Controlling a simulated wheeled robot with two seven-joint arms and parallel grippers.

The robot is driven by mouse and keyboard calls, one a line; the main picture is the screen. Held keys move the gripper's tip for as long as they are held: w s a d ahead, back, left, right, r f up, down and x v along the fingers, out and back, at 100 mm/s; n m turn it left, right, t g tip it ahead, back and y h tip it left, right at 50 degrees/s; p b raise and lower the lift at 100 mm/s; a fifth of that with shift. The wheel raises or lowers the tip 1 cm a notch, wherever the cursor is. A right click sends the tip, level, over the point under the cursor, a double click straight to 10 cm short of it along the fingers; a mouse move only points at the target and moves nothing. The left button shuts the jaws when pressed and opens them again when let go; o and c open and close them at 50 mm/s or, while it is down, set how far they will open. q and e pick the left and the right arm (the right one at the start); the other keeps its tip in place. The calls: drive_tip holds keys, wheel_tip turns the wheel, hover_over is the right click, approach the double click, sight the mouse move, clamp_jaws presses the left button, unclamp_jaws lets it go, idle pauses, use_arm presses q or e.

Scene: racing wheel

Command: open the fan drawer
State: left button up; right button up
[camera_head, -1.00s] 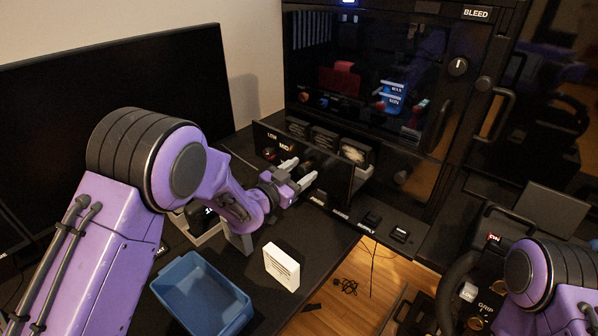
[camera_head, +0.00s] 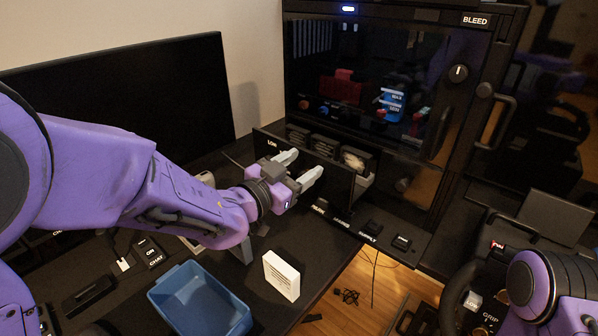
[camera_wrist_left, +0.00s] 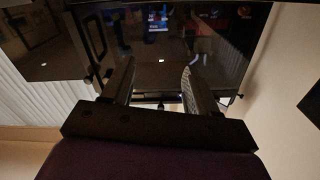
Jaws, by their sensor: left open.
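The fan drawer (camera_head: 338,186) is a black drawer low on the front of the dark cabinet. It stands pulled out, with its inner compartments and a pale item showing behind its front panel. A "LOW" label shows on the left of that panel. My left gripper (camera_head: 306,164) is open and empty, its two pale fingers apart in front of the panel and hiding part of it. I cannot tell whether the fingertips touch it. The left wrist view shows the open fingers (camera_wrist_left: 158,82) with the cabinet beyond. My right gripper is out of view.
The black cabinet (camera_head: 462,105) has a glass front and a vertical handle at right. Labelled switches (camera_head: 370,228) line the ledge below the drawer. A blue tray (camera_head: 158,297) and white box (camera_head: 281,275) sit on the desk. A monitor (camera_head: 120,95) stands at left.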

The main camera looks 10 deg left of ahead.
use_arm(q)
drive_tip(key=s, duration=0.1)
drive_tip(key=s+r+p, duration=0.1)
drive_tip(key=shift+s+d+r, duration=0.15)
drive_tip(key=shift+s+d, duration=0.15)
drive_tip(key=shift+s, duration=0.1)
